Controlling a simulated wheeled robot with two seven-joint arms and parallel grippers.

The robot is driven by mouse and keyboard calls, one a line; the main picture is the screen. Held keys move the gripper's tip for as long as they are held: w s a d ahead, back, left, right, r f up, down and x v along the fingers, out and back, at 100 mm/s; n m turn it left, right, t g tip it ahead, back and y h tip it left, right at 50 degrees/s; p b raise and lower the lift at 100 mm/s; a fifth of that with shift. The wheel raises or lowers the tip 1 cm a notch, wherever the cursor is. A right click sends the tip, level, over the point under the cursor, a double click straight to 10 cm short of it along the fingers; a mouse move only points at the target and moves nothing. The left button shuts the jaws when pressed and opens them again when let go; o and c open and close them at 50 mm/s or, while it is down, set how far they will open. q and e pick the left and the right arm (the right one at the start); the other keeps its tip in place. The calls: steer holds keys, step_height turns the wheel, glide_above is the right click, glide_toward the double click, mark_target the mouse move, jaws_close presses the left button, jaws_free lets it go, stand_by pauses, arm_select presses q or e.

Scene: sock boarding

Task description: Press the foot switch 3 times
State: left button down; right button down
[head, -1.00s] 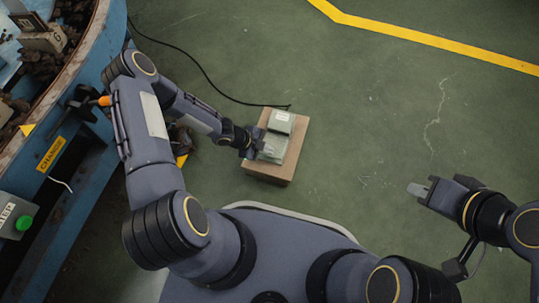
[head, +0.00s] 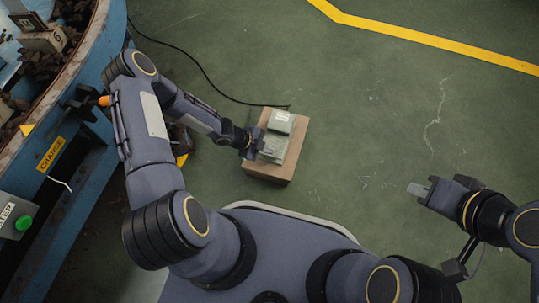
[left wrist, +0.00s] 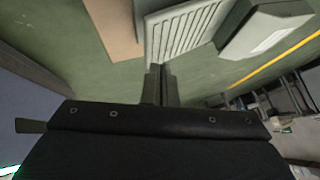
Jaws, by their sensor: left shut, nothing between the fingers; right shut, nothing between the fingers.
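The foot switch (head: 281,123) is a grey-green pedal unit with a pale label. It sits on a brown block (head: 291,168) on the floor, and a black cable runs from it. Its ribbed pedal plate (left wrist: 185,36) fills the upper middle of the left wrist view. My left gripper (head: 264,148) is shut and empty at the pedal's near left side; in the left wrist view its fingertips (left wrist: 160,70) overlap the plate's near edge. I cannot tell whether they touch it. My right gripper (head: 418,190) is shut and empty above the floor, well to the right.
A blue machine (head: 82,150) with a rusty rim and a CHANGE label stands at the left. A STEP box with a green button (head: 23,223) is at the lower left. The black cable (head: 208,78) crosses the floor. Green floor is clear at the right.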

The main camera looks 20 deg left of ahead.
mark_target(269, 156)
arm_select(q)
steer(key=shift+f+b, duration=0.4)
steer(key=shift+b, duration=0.1)
steer(key=shift+s+f+b, duration=0.2)
steer(key=shift+f+b, duration=0.45)
steer(key=shift+s+f+b, duration=0.15)
steer(key=shift+f+b, duration=0.45)
steer(key=shift+f, duration=0.05)
stand_by(1.1)
steer(key=shift+r, duration=0.15)
stand_by(0.5)
steer(key=shift+w+r+p, duration=0.2)
steer(key=shift+r+p, duration=0.5)
steer(key=shift+r, duration=0.1)
steer(key=shift+w+r+p, duration=0.15)
steer(key=shift+r+p, duration=0.55)
steer(key=shift+r, duration=0.1)
steer(key=r+p, duration=0.3)
steer(key=w+r+p, duration=0.1)
steer(key=r, duration=0.1)
steer(key=shift+p, duration=0.3)
